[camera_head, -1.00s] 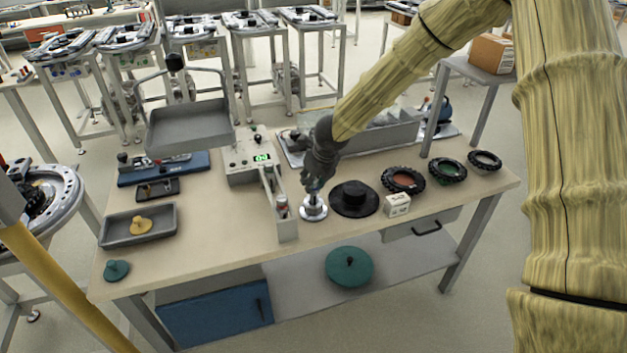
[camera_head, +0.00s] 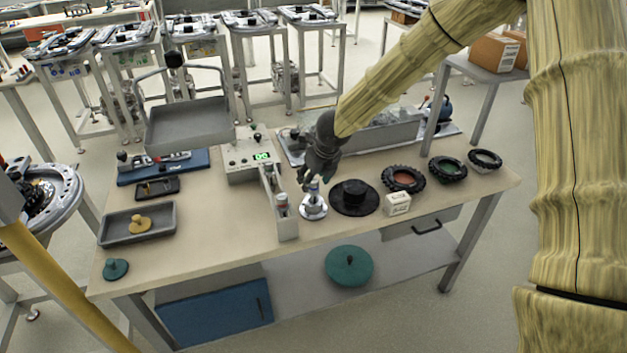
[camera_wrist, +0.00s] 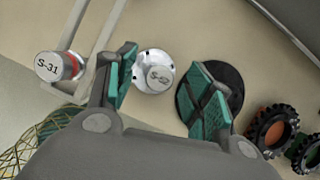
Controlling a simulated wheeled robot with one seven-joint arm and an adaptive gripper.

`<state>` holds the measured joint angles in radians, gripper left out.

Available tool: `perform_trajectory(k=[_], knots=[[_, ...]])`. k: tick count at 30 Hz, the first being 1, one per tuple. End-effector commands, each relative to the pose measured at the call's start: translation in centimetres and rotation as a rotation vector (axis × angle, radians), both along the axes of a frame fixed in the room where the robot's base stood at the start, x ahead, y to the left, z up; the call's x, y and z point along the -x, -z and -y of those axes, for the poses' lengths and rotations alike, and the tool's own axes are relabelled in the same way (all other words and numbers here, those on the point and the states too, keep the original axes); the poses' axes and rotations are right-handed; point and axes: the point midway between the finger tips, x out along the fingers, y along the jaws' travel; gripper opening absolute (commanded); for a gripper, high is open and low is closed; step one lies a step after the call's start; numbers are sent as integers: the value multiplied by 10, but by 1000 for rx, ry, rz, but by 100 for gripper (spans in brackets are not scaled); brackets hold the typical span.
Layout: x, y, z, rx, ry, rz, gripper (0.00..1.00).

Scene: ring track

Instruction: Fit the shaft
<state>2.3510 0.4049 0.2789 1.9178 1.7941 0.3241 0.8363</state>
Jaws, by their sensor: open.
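A silvery flanged shaft (camera_head: 314,208) stands upright on the bench. Its white top, marked S-9 (camera_wrist: 158,78), shows in the wrist view. My gripper (camera_head: 312,182) is just above it, jaws spread wide. In the wrist view the two green-padded fingers (camera_wrist: 166,80) lie on either side of the S-9 top, with a gap to each. Nothing is held. A second shaft, marked S-31 (camera_wrist: 58,67) and with a red band, stands at the near end of a narrow grey channel (camera_head: 289,231); its top also shows in the head view (camera_head: 282,201).
A black hat-shaped disc (camera_head: 353,200) lies close right of the S-9 shaft. A small white box (camera_head: 397,205) and several black-rimmed wheels (camera_head: 403,179) are further right. A grey tray (camera_head: 121,231) lies left; bare bench top is between.

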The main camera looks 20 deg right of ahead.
Motion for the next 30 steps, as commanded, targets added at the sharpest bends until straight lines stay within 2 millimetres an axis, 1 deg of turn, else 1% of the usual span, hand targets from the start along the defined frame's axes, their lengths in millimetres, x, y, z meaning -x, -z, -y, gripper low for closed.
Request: perform_trajectory(k=[1, 9, 15, 21, 30], knots=[[2, -9, 1, -3, 2, 3, 52], [21, -54, 6, -3, 2, 2, 52], [32, -81, 9, -3, 2, 2, 52], [38, -94, 11, -1, 1, 2, 52], [39, -96, 11, -1, 1, 2, 52]])
